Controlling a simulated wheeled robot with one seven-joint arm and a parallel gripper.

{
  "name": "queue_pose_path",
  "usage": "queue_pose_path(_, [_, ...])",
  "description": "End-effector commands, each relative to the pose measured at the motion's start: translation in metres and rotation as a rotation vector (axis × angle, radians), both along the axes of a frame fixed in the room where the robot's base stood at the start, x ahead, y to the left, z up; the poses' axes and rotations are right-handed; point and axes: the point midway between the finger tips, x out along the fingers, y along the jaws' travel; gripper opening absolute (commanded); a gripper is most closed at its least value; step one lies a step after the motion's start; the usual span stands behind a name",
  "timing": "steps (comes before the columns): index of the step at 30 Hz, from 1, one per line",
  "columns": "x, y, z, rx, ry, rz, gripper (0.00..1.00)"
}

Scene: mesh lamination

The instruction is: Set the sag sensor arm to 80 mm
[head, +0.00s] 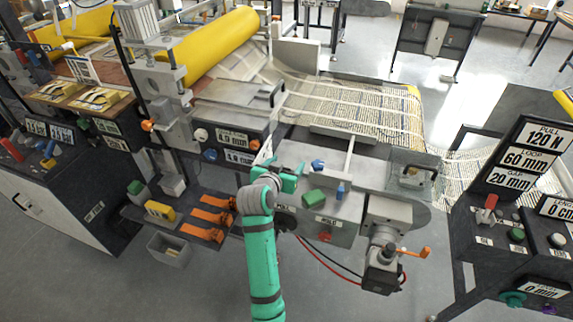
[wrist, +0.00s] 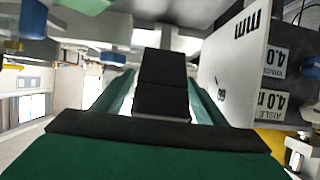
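My gripper (head: 291,176) is teal and sits at the machine's front, left of the blue and green knobs. In the wrist view its two teal fingers (wrist: 158,98) stand apart. A black block (wrist: 162,85) shows between them; I cannot tell whether it is touched or part of my gripper. In the head view, a pale plate (head: 264,151) shows just behind my gripper. I cannot clearly make out the sag sensor arm or its setting.
The printed mesh (head: 375,110) runs behind my gripper. A green knob (head: 314,197) and a grey motor with an orange handle (head: 416,253) are to its right. Orange-handled tools (head: 206,217) lie on the left shelf. The right console's sign (head: 525,158) reads loop 60 mm.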

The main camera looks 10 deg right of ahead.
Motion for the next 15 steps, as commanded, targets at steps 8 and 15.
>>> queue_pose_path(8, [-0.017, 0.01, 0.01, -0.001, -0.004, 0.003, 0.66])
queue_pose_path(15, [-0.055, 0.029, 0.027, -0.001, -0.003, 0.002, 0.66])
